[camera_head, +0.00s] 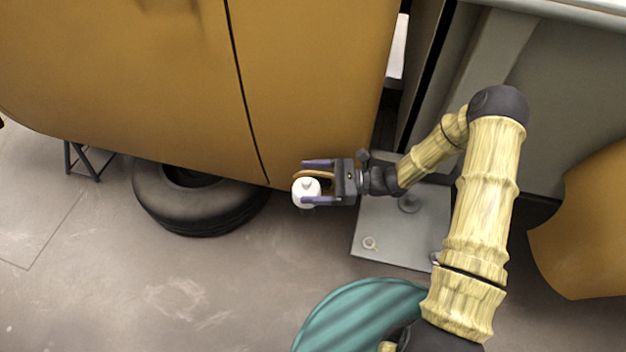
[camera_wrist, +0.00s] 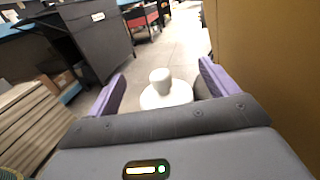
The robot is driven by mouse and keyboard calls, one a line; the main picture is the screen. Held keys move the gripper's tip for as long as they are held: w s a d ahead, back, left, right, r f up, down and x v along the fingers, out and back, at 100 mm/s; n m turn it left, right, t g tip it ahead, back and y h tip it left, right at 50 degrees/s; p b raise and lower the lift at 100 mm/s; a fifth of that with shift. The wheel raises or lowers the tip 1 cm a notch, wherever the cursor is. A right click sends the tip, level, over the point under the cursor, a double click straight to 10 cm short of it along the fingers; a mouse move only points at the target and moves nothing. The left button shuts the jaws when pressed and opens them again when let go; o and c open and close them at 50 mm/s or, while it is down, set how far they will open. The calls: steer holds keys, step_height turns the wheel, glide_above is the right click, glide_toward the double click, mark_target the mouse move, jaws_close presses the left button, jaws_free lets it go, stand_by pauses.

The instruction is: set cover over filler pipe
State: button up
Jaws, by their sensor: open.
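A white rounded piece with a knob (camera_head: 306,191) is at the lower edge of the orange body shell. It also shows in the wrist view (camera_wrist: 167,91), ahead of my gripper and between the lines of its fingers. A thin orange-tan curved strip (camera_head: 316,174) shows between the fingers in the head view; I cannot tell whether it is the cover. My gripper (camera_head: 318,182) has its purple fingers spread and points left along the shell. In the wrist view my gripper (camera_wrist: 160,95) is open around a gap, with the white piece near the fingertips. Contact is unclear. No filler pipe can be made out for certain.
The orange shell (camera_head: 300,80) runs close along my gripper. A black tyre (camera_head: 195,207) lies on the floor to the left. A grey plate (camera_head: 385,238) is below my wrist, and a teal striped round object (camera_head: 350,312) is in front.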

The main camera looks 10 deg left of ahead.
steer(key=shift+r, duration=0.25)
steer(key=w+d+p, duration=0.1)
steer(key=w+d, duration=0.1)
steer(key=d, duration=1)
steer(key=shift+r+p, duration=0.3)
steer(key=shift+r, duration=0.05)
steer(key=shift+a, duration=0.1)
steer(key=s+d+r+n+g+h, duration=0.25)
steer(key=s+d+n+h, duration=0.25)
steer(key=s+n+h, duration=0.45)
steer(key=d+r+n+t+h, duration=0.6)
steer(key=d+r+t+h, duration=0.1)
steer(key=r, duration=0.3)
steer(key=shift+s+r+t+h, duration=0.25)
steer(key=shift+s+t+h, duration=0.1)
steer(key=shift+t+h, duration=0.3)
